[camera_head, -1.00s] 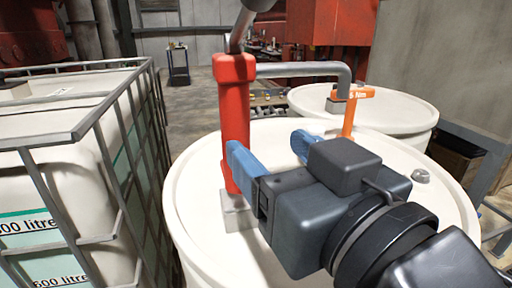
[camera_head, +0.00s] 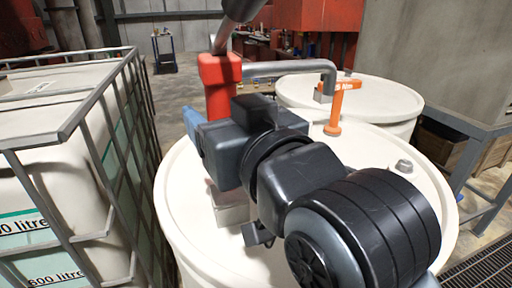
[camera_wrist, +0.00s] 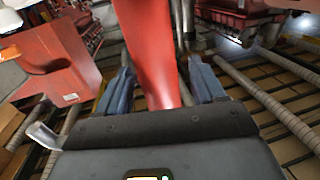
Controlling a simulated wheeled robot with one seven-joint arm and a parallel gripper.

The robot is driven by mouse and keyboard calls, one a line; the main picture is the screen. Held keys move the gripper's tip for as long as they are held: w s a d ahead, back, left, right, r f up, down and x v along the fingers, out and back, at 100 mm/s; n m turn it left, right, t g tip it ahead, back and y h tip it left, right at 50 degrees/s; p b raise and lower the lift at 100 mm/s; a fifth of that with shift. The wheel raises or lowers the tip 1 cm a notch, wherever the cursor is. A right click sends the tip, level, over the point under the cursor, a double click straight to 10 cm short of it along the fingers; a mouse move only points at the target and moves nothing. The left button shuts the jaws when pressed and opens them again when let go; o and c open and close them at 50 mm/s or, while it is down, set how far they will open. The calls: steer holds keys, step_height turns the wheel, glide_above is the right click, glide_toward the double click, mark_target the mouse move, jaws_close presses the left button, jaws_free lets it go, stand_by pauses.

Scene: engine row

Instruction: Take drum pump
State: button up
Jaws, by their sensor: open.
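The drum pump has a red body (camera_head: 219,88) and a grey spout pipe, and stands upright on the near white drum (camera_head: 185,222). In the wrist view its red body (camera_wrist: 150,50) runs between the two blue fingers of my gripper (camera_wrist: 158,88), with a finger on each side. The fingers look apart from it, so my gripper is open around the pump body. In the head view one blue finger (camera_head: 190,122) shows left of the pump. My wrist hides the other finger and the pump's lower part.
A caged white tank (camera_head: 50,130) stands close on the left. A second white drum (camera_head: 390,105) stands behind right. An orange tool (camera_head: 336,108) stands on the near drum, right of my gripper. A grey steel stand (camera_head: 480,150) is at the right.

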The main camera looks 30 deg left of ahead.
jaws_close()
stand_by(0.5)
steer(key=shift+r, duration=0.1)
stand_by(0.4)
